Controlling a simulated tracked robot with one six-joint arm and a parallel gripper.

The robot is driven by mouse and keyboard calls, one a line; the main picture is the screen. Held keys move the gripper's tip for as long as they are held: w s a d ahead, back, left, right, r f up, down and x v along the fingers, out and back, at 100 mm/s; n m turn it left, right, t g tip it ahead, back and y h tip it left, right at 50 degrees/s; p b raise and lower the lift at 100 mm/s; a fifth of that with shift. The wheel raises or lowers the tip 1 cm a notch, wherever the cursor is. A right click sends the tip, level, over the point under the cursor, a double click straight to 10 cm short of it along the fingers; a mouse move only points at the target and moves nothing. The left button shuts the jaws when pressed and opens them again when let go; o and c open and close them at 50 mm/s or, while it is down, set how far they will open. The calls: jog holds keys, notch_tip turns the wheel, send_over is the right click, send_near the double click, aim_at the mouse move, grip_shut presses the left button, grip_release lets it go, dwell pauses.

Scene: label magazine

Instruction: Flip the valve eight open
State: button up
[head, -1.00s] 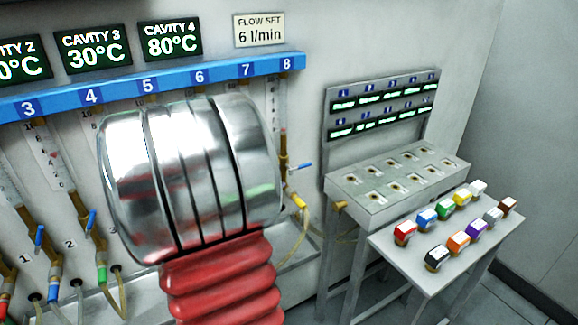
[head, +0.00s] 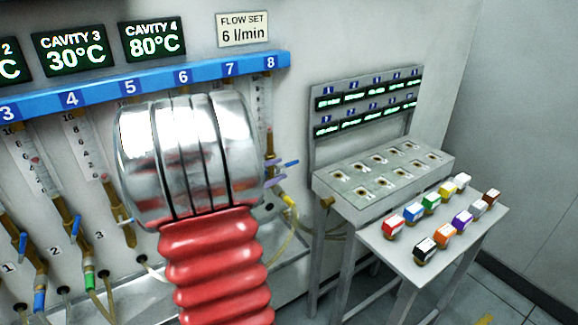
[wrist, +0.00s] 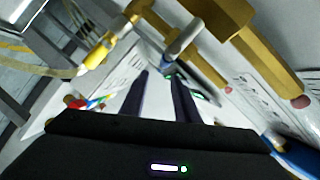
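Valve eight sits under the number 8 on the blue rail. Its blue lever (head: 290,163) sticks out sideways to the right from the brass tube (head: 269,146) in the head view. In the wrist view a pale grey-blue lever (wrist: 183,38) stands out beside brass pipework (wrist: 150,18), just beyond my fingertips. My gripper (wrist: 160,76) has two dark fingers apart with nothing between them. In the head view the purplish fingertips (head: 274,173) show close to the lever, and I cannot tell whether they touch it. My arm hides the rest of the gripper.
A yellow hose fitting (head: 287,200) hangs just below valve eight. Other valves stand to the left, one with a blue lever (head: 77,228) along its pipe. A grey socket bench (head: 330,184) and a table (head: 462,245) with several coloured blocks stand right. Floor at right is clear.

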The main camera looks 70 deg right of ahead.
aim_at(289, 165)
jog(key=x, duration=0.6)
jog(key=shift+s+d+f, duration=0.1)
jog(key=shift+d, duration=0.25)
grip_shut()
jog(key=shift+f, duration=0.1)
